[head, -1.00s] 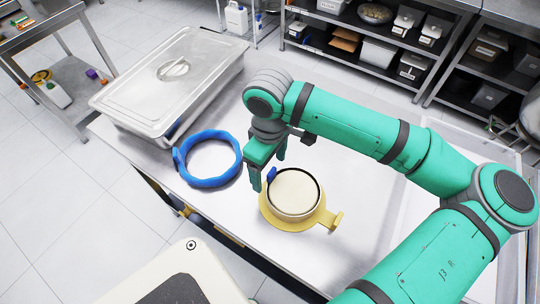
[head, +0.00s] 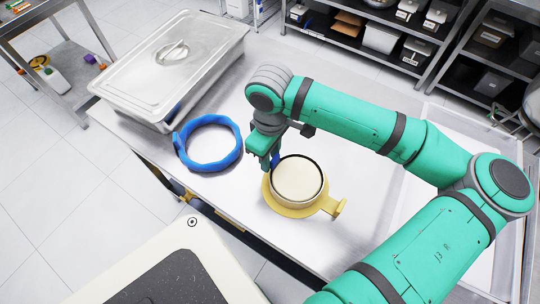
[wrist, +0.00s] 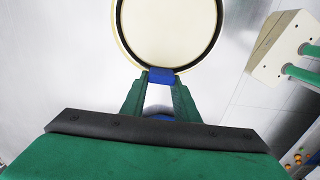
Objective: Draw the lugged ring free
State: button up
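A round cream piece (head: 297,180) with a thin dark ring round its edge sits in a yellow holder (head: 331,206) with a side handle. A small blue lug (wrist: 160,76) stands at its rim. I take this rim and lug to be the lugged ring, though its exact extent is hard to tell. My gripper (head: 275,161) is down at the rim's far left side. In the wrist view its two green fingers (wrist: 160,82) press on either side of the lug, with no gap showing. The gripper hides most of the lug in the head view.
A loose blue ring (head: 208,144) lies on the steel table (head: 232,200) to the left of the holder. A lidded steel pan (head: 165,65) stands at the back left. Shelves (head: 385,20) stand behind.

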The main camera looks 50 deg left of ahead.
jog(key=c, duration=0.6)
jog(key=shift+r, duration=0.1)
jog(key=shift+r, duration=0.15)
jog(key=shift+r, duration=1.3)
jog(key=shift+r, duration=0.1)
jog(key=shift+r, duration=1.25)
jog(key=shift+r, duration=0.15)
jog(key=shift+r, duration=1.9)
